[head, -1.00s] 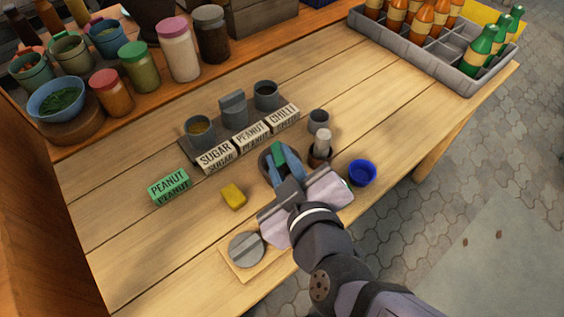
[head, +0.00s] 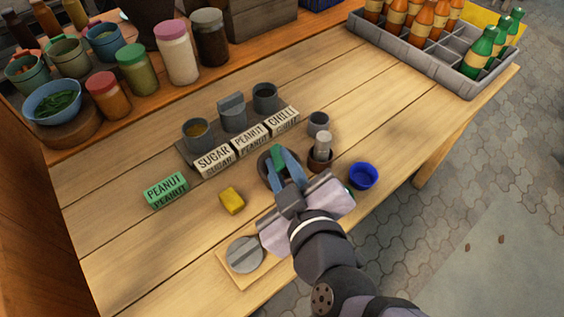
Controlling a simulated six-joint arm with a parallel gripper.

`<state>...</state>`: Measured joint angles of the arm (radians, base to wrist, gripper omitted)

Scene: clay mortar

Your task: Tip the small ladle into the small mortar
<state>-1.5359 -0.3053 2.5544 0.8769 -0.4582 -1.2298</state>
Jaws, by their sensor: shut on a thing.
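My gripper (head: 281,158) is near the middle of the table, its blue fingers shut on a small green piece (head: 277,151), which seems to be the ladle's grip.
A pale-topped pestle (head: 323,142) stands in a brown holder close to the right. A grey cup (head: 318,123) and blue bowl (head: 363,175) are nearby. Behind stand labelled pots (head: 232,113). A yellow block (head: 231,201) and round grey disc (head: 244,255) lie left.

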